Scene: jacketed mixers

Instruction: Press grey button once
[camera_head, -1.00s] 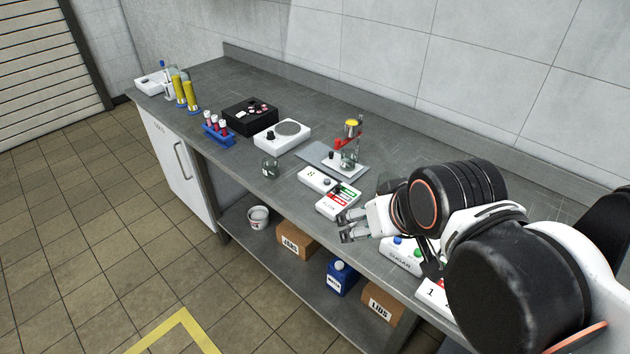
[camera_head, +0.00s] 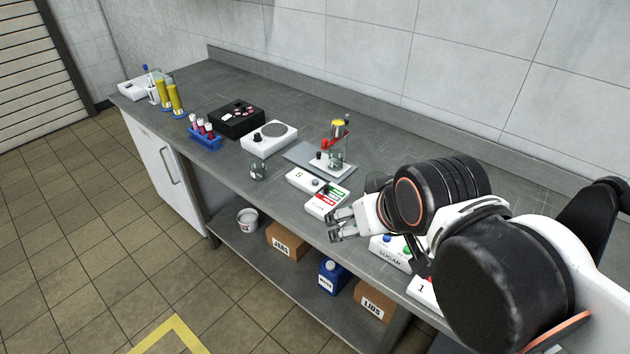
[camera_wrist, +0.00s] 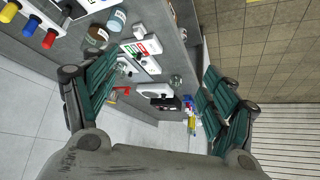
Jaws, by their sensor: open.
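A white box (camera_head: 304,180) with a small dark grey round button (camera_head: 315,185) sits on the grey bench, near the middle of the head view. My gripper (camera_head: 336,226) is open and empty, near the bench's front edge, to the right of and nearer than the labelled panel. It is apart from the button. Its spread fingers frame the wrist view (camera_wrist: 158,88).
A white SUGAR panel (camera_head: 390,256) with coloured buttons lies beside my arm. Behind the white box is a stand with a red clamp and yellow top (camera_head: 338,140). A glass jar (camera_head: 258,172), hotplate (camera_head: 269,138) and black box (camera_head: 236,121) stand left.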

